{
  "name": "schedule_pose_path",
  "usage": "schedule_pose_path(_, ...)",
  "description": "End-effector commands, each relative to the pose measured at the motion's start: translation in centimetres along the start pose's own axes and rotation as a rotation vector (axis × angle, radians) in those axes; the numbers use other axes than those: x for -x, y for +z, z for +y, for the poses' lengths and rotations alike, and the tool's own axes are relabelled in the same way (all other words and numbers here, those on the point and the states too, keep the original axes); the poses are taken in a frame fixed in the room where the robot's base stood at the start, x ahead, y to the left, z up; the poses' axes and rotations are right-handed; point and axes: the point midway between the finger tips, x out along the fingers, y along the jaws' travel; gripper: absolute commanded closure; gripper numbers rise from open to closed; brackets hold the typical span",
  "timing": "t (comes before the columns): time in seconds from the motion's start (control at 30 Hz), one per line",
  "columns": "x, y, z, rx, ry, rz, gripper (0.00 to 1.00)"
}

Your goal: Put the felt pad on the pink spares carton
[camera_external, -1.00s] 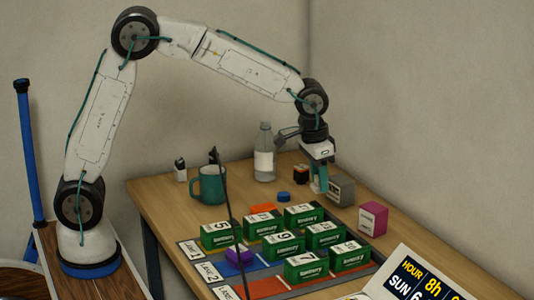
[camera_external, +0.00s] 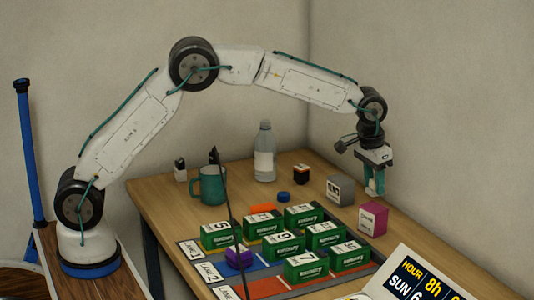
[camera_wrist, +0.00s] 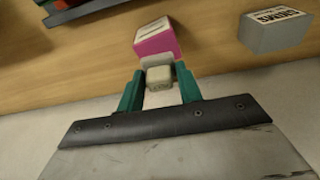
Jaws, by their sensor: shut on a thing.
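The pink spares carton (camera_external: 373,219) stands on the right side of the table, upright. It also shows in the wrist view (camera_wrist: 158,44), just beyond my fingertips. My gripper (camera_external: 375,190) points down, just above and behind the carton. In the wrist view my teal fingers (camera_wrist: 160,72) are shut on a small pale block, which I take as the felt pad (camera_wrist: 159,78). The pad is too small to make out in the external view. I cannot tell whether it touches the carton.
A grey box (camera_external: 340,189) stands left of the carton. Several green battery boxes (camera_external: 325,235) fill the lane tray nearer the camera. A dark small box (camera_external: 302,175), blue cap (camera_external: 283,197), bottle (camera_external: 264,155) and teal mug (camera_external: 210,186) stand further left.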

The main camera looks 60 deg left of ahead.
Motion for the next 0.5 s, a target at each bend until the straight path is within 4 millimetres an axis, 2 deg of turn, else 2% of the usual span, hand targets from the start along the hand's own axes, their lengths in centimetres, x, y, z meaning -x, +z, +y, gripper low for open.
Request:
schedule_pose_path(0.07,-0.2,-0.6,0.1,0.0,0.0,0.0,0.86)
schedule_pose_path(0.3,-3.5,0.0,0.1,0.0,0.0,-0.001,0.86)
schedule_pose_path(0.5,-3.6,0.1,0.1,0.0,0.0,0.001,0.86)
